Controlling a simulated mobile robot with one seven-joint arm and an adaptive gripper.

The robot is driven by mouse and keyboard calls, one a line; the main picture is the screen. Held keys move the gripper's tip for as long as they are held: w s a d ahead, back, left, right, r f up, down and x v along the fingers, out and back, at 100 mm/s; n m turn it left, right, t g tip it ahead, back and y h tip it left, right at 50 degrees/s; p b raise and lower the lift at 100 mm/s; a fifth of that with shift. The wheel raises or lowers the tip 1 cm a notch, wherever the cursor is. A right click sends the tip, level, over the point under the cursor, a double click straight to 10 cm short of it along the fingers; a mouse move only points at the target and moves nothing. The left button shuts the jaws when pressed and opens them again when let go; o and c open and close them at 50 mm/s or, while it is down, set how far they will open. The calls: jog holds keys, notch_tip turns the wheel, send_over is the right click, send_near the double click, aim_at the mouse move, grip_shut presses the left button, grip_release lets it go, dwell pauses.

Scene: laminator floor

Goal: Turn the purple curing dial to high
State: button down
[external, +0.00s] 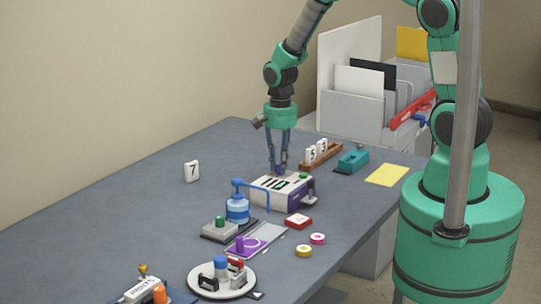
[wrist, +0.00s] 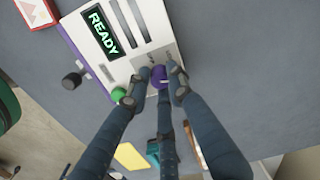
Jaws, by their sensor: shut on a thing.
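The purple curing dial (wrist: 158,76) sits on the top of a white and purple machine (wrist: 95,12), near one end. In the wrist view the fingertips of my gripper (wrist: 160,80) are around the dial and shut on it. The external view shows my gripper (external: 279,168) pointing straight down at the far edge of the machine (external: 270,197). A display reading READY (wrist: 101,36) and a green button (wrist: 118,94) are on the same machine. The dial's pointer and the marks around it are too small or hidden to read.
A black side knob (wrist: 72,81) sticks out from the machine. A wooden rack with number tiles (external: 322,157) and a teal tool (external: 353,161) lie behind. The table's left side is mostly clear.

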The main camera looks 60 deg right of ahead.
jog(key=c, duration=1.5)
grip_release()
jog(key=shift+c, duration=0.2)
jog(key=shift+r, duration=0.15)
notch_tip(320, 180, up, 12)
